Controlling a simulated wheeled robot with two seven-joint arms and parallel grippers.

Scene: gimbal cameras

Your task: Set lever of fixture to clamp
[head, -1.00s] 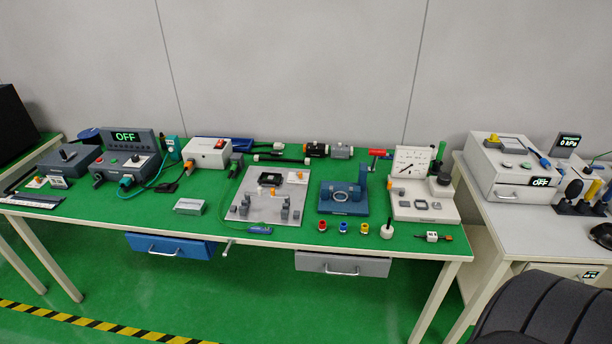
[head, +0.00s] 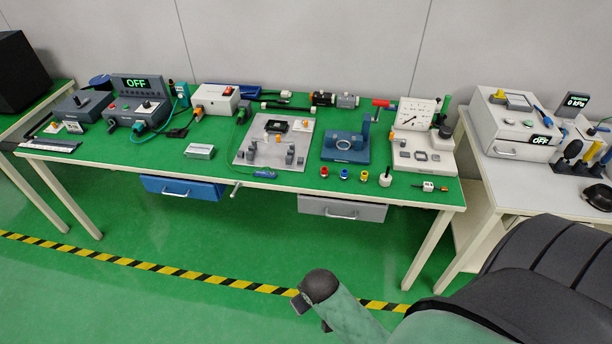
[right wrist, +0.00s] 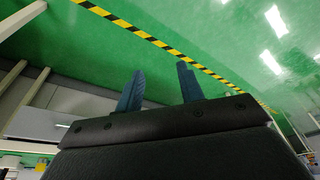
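A dark blue fixture (head: 345,147) with a round ring at its front and an upright blue post or lever (head: 366,128) at its right stands on the green table, right of the middle, in the head view. The lever's exact setting is too small to tell. My right gripper (right wrist: 160,72) shows in the right wrist view, its two blue fingers apart with only green floor between them. It is away from the fixture, which that view does not show. My left gripper is not in view.
Left of the fixture lies a grey plate (head: 247,152) with posts; right is a white gauge stand (head: 408,160). Small coloured parts (head: 344,174) lie in front. A dark ribbed form (head: 530,270) and a green-grey piece fill the lower right. Floor before the table (head: 200,240) is clear.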

